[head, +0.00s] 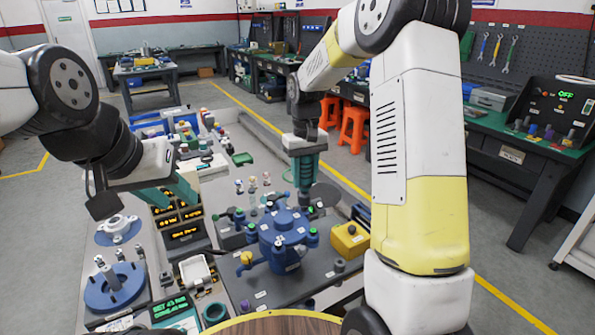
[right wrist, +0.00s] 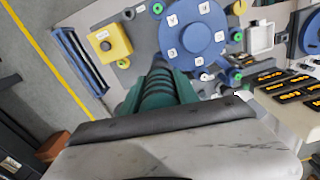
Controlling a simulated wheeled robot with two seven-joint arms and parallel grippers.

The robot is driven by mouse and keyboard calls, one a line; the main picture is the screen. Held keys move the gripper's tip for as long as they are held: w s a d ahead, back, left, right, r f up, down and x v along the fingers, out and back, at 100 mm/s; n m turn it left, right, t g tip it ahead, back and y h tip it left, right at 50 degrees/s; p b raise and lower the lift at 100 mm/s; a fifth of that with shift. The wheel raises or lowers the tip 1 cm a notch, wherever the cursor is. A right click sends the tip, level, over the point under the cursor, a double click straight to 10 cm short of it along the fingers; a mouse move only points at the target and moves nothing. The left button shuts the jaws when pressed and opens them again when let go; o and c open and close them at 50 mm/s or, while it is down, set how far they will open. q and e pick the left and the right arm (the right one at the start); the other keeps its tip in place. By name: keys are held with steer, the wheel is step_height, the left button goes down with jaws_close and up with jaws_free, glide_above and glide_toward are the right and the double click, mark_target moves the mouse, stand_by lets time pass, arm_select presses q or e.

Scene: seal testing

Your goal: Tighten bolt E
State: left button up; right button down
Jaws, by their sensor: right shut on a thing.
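A blue round vessel (head: 286,235) with a flanged lid stands on a grey plate in the middle of the head view. Its lid also shows in the right wrist view (right wrist: 188,28). The fingers (right wrist: 157,85) hide most of that thing in the right wrist view. My left gripper (head: 172,193) is open and empty above the displays, left of the vessel.
A yellow box (head: 349,240) stands right of the vessel. A blue flange (head: 113,287) with upright studs and a white fitting (head: 118,228) are at left. Orange-lit displays (head: 182,222) and a white tray (head: 195,270) lie between. Small pegs stand behind the vessel.

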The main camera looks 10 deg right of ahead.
steer(key=shift+f, duration=1.1)
stand_by(1.5)
steer(key=shift+r, duration=2.55)
